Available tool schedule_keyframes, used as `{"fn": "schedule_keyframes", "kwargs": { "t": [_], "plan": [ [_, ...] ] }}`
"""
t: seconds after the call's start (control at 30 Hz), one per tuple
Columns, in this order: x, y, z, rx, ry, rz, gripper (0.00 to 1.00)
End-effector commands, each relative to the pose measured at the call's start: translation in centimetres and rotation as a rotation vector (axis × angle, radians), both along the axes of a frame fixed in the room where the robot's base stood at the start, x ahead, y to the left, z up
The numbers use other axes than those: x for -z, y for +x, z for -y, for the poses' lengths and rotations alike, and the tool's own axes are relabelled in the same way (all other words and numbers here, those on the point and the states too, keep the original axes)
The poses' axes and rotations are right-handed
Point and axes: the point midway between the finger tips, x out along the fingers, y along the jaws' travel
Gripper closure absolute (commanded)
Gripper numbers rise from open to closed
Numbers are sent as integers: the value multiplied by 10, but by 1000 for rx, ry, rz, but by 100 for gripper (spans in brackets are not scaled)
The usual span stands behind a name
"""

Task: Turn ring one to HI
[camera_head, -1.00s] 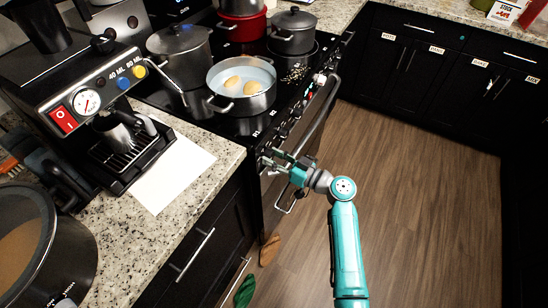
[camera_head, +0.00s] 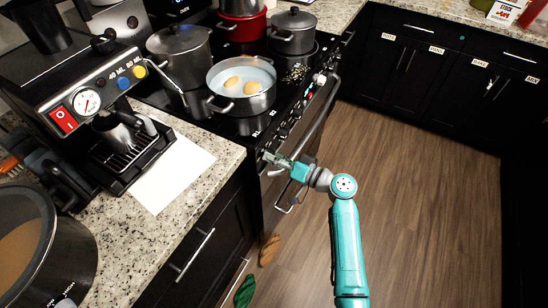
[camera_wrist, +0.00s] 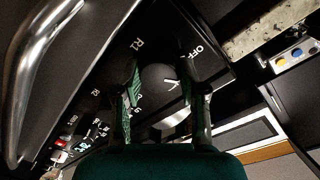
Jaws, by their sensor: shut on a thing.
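The ring-one knob (camera_wrist: 156,76) is a dark round dial on the stove's front panel, beside the label R1 in the wrist view. Its white pointer mark is on the lower right of its face. OFF is printed to the upper right; other dial marks are partly hidden by a finger. My gripper (camera_wrist: 160,84) has one finger on each side of the knob and is shut on it. In the head view my gripper (camera_head: 279,163) is at the near end of the stove front, and the knob is hard to make out.
A steel pot with two eggs (camera_head: 241,93) stands on the stove above my gripper. The oven handle (camera_head: 318,118) runs along the stove front, also in the wrist view (camera_wrist: 42,66). The coffee machine (camera_head: 75,90) is left; open floor lies right.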

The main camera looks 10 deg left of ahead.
Motion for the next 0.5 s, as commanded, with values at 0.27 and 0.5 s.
{"fn": "schedule_keyframes", "kwargs": {
  "t": [0.27,0.5],
  "plan": [
    [0,0,0,-1,88,-244,93],
    [-1,1,0,0,166,-459,93]
  ]
}}
